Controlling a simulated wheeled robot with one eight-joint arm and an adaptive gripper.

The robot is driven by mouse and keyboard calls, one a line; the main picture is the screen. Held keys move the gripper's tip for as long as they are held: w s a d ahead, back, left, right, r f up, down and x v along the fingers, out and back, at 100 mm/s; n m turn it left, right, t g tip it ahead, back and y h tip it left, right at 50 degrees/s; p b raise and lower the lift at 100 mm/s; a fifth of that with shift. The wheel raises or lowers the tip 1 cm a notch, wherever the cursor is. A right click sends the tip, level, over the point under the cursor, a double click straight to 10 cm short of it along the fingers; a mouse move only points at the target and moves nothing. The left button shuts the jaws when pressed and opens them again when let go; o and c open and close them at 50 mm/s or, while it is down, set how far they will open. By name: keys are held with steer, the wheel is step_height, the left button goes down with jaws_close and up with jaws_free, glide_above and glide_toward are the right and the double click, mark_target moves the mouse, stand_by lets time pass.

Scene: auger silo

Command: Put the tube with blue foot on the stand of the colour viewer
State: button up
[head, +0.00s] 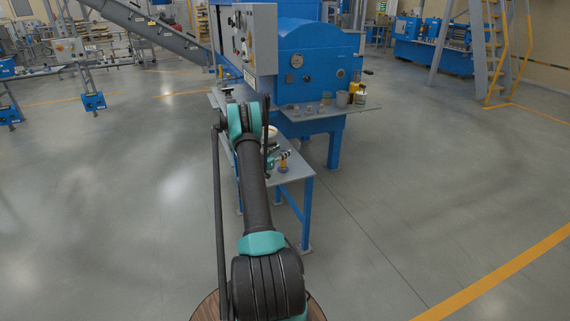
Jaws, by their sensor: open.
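A small light-and-dark device (284,154), possibly the colour viewer, stands on the grey side table (299,172). A small upright yellowish piece (283,167) is at its front. It is too small to tell whether this is a tube or has a blue foot. I cannot make out the viewer's stand. My arm reaches forward over the left part of the table and covers much of it. My gripper cannot be made out beyond the arm.
A blue machine (317,60) with a grey control box (256,38) stands behind the table. Its grey shelf (322,110) holds several small containers, including a grey cup (342,99) and a jar (360,98). The floor to the right is clear.

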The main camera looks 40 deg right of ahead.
steer(key=shift+x, duration=0.8)
steer(key=shift+w, duration=0.1)
jaws_close()
